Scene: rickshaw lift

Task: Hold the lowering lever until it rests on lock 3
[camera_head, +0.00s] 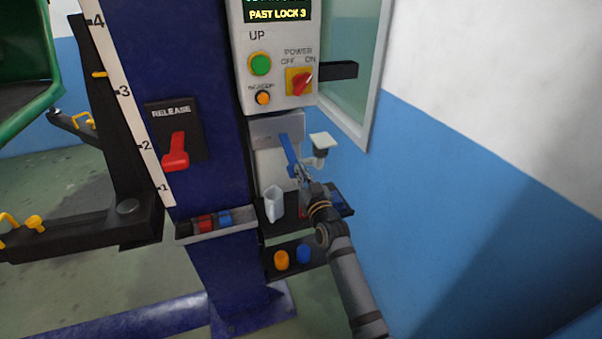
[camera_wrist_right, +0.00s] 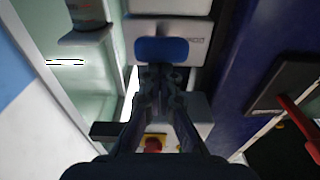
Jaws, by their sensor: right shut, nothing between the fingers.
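The blue lowering lever (camera_head: 288,155) stands tilted on a grey unit below the control box. My right gripper (camera_head: 302,178) is shut and empty at the lever's lower end. In the right wrist view the shut fingers (camera_wrist_right: 158,75) reach the edge of the lever's blue end (camera_wrist_right: 160,49); I cannot tell whether they touch. The display (camera_head: 277,14) reads "PAST LOCK 3". A yellow pointer (camera_head: 99,74) sits between marks 3 and 4 on the white scale (camera_head: 124,100). My left gripper is out of view.
The control box (camera_head: 272,80) carries a green UP button (camera_head: 260,64) and a red power switch (camera_head: 301,82). A red release lever (camera_head: 176,153) is on the blue column. A white cup (camera_head: 273,204) and a tray (camera_head: 215,226) are close by. The blue wall (camera_head: 440,200) is to the right.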

